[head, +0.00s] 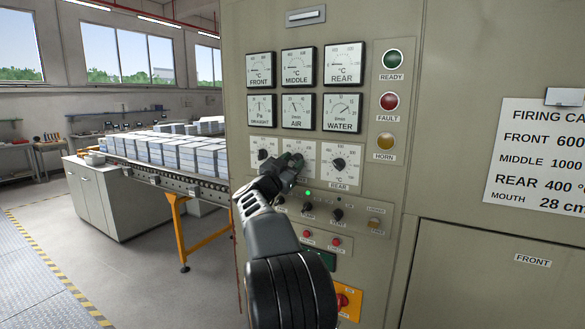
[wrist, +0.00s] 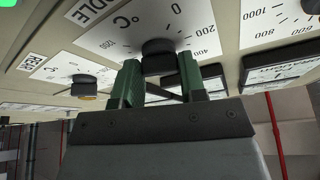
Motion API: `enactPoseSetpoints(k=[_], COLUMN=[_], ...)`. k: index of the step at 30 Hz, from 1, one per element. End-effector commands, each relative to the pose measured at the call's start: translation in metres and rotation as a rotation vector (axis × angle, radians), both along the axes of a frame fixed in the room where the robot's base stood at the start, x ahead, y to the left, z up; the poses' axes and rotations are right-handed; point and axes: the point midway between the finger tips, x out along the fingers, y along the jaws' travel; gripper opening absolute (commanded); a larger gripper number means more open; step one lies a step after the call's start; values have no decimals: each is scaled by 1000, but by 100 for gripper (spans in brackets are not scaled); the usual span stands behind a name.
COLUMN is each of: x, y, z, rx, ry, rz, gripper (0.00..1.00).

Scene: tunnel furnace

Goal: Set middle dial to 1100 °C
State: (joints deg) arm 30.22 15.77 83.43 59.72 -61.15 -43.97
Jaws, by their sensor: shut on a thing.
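The middle dial (head: 301,147) is the centre one of three white-scaled dials on the beige cabinet. My gripper (head: 290,164) covers most of it in the head view. In the wrist view the dark knob of the middle dial (wrist: 158,46) sits between the two green fingers of my gripper (wrist: 160,78), one finger on each side. The gripper is shut on this knob. Around it I read 0, 200 and 400 on the right and 1200 on the left. I cannot make out the knob's pointer.
The front dial (head: 263,154) and rear dial (head: 339,164) flank it closely. Small switches (head: 337,215) and buttons lie below. A firing card (head: 540,155) lists front 600, middle 1000, rear 400 °C. A conveyor with stacked pale blocks (head: 180,153) stands to the left.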

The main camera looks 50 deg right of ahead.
Motion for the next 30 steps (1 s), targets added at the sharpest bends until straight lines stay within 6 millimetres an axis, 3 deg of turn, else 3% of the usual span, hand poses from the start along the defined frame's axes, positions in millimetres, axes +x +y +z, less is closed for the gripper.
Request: enactPoseSetpoints(k=[9, 10, 18, 26, 30], x=[0, 0, 0, 0, -1], y=[0, 0, 0, 2, 15], z=[0, 0, 0, -1, -7], rx=[9, 9, 9, 8, 9], ry=[-37, -37, -36, -35, -35], rz=[0, 0, 0, 1, 2], gripper=[15, 40, 64, 64, 64])
